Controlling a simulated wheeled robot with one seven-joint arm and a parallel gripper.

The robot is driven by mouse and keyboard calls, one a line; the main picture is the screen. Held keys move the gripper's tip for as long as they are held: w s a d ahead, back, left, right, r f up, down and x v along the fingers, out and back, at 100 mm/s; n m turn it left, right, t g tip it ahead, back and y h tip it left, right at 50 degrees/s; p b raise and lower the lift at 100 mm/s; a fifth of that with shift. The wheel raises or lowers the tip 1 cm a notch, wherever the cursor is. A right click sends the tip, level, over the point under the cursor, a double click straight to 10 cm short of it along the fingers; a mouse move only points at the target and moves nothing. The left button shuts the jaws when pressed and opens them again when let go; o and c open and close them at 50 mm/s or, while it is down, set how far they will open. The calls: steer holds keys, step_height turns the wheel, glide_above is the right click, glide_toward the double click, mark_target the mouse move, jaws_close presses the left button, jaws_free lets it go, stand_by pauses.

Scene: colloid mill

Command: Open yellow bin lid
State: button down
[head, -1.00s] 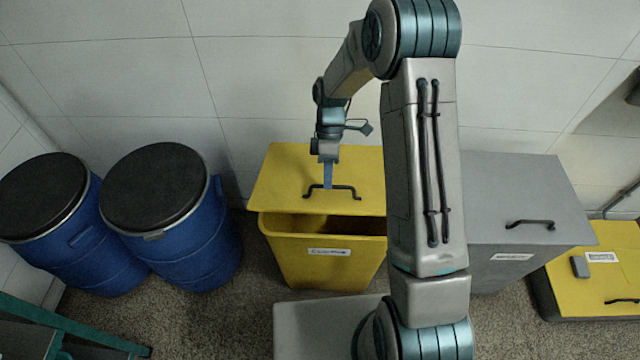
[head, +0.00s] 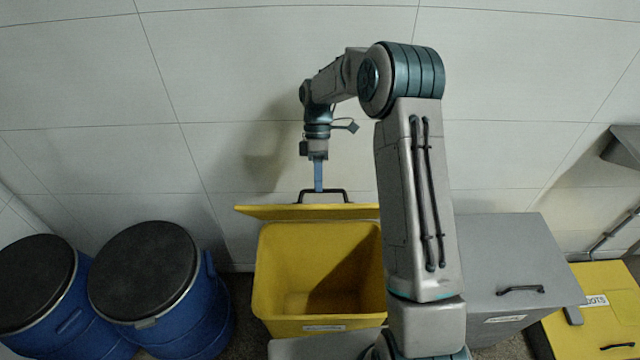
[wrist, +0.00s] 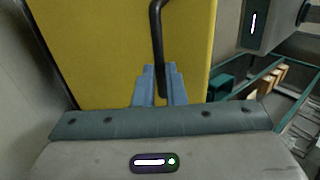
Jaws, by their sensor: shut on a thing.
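The yellow bin (head: 318,285) stands by the wall with its inside open to view; it looks empty. Its yellow lid (head: 270,212) is raised at the back and seen nearly edge-on in the head view. The lid's black handle (head: 342,192) stands at its upper edge. My gripper (head: 319,188) is shut on this handle, above the bin. In the wrist view my gripper's blue fingers (wrist: 159,90) close around the black handle (wrist: 156,40), with the yellow lid (wrist: 100,50) behind it. My arm hides part of the bin's right side.
Two blue drums with black lids (head: 145,270) stand left of the bin. A grey bin (head: 510,260) with a shut lid stands to its right. Another yellow lid (head: 610,325) is at the far right. The pale wall (head: 230,90) is close behind the lid.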

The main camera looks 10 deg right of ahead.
steer(key=shift+w+d+f, duration=0.2)
steer(key=shift+w+f, duration=0.2)
steer(key=shift+w, duration=0.4)
steer(key=shift+d, duration=0.1)
steer(key=c, duration=1.8)
jaws_free()
steer(key=o, duration=0.3)
steer(key=shift+w+d+f, duration=0.1)
steer(key=shift+w+f, duration=0.75)
steer(key=shift+w, duration=0.15)
steer(key=s+d+r, duration=0.1)
steer(key=d+r, duration=0.2)
steer(key=r, duration=0.1)
steer(key=s+d+r+b, duration=0.1)
steer(key=s+d+r, duration=0.1)
steer(key=d+r, duration=0.2)
steer(key=s+d+r, duration=0.2)
steer(key=d+r, duration=0.1)
steer(key=r, duration=0.1)
steer(key=shift+s+d+r+b, duration=0.1)
steer(key=shift+s+d+b, duration=0.05)
steer(key=shift+b, duration=0.2)
